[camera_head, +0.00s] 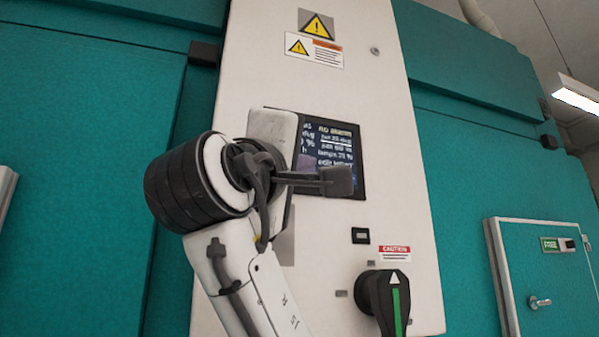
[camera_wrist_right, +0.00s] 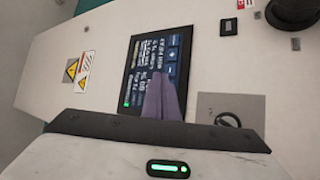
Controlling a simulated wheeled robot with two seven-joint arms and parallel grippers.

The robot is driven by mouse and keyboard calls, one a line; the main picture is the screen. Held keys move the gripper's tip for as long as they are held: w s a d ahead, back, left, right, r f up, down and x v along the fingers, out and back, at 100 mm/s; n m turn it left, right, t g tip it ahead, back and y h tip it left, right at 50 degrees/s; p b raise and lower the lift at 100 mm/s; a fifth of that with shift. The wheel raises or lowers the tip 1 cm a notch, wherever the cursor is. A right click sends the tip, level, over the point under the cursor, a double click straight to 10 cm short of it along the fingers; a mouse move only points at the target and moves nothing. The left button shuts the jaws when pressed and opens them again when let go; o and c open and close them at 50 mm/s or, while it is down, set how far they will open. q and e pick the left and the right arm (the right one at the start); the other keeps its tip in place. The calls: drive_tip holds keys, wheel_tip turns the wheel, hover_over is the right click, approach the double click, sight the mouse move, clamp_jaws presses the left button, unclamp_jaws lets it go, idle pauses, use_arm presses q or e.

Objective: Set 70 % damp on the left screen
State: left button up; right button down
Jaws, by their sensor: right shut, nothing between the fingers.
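The screen (camera_head: 340,145) is a dark display with white text lines, set in the white panel. My right arm and gripper cover its left and lower parts in the head view. The top line seems to read "no alarm"; the other lines and numbers are too blurred to read surely. My right gripper (camera_head: 338,181) is shut and empty, in front of the screen's lower part. In the right wrist view the shut fingers (camera_wrist_right: 163,82) overlap the screen (camera_wrist_right: 150,60); I cannot tell whether they touch it. My left gripper is not in view.
Below the screen are a small black display (camera_head: 361,236), a caution label (camera_head: 395,252) and a black rotary handle (camera_head: 386,298) with a green stripe. Warning signs (camera_head: 316,24) sit above. Teal walls flank the panel; a small teal door (camera_head: 545,278) is at right.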

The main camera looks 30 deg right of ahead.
drive_tip(key=shift+w, duration=0.15)
idle(0.4)
drive_tip(key=shift+w+d, duration=0.1)
drive_tip(key=shift+w, duration=0.2)
drive_tip(key=shift+w, duration=0.25)
idle(0.6)
drive_tip(key=shift+s, duration=0.15)
drive_tip(key=shift+s+b, duration=0.4)
drive_tip(key=shift+s, duration=0.15)
drive_tip(key=s+b, duration=0.1)
drive_tip(key=s, duration=0.1)
drive_tip(key=s+a+b, duration=0.1)
drive_tip(key=s, duration=0.2)
drive_tip(key=shift+a, duration=0.2)
idle(0.3)
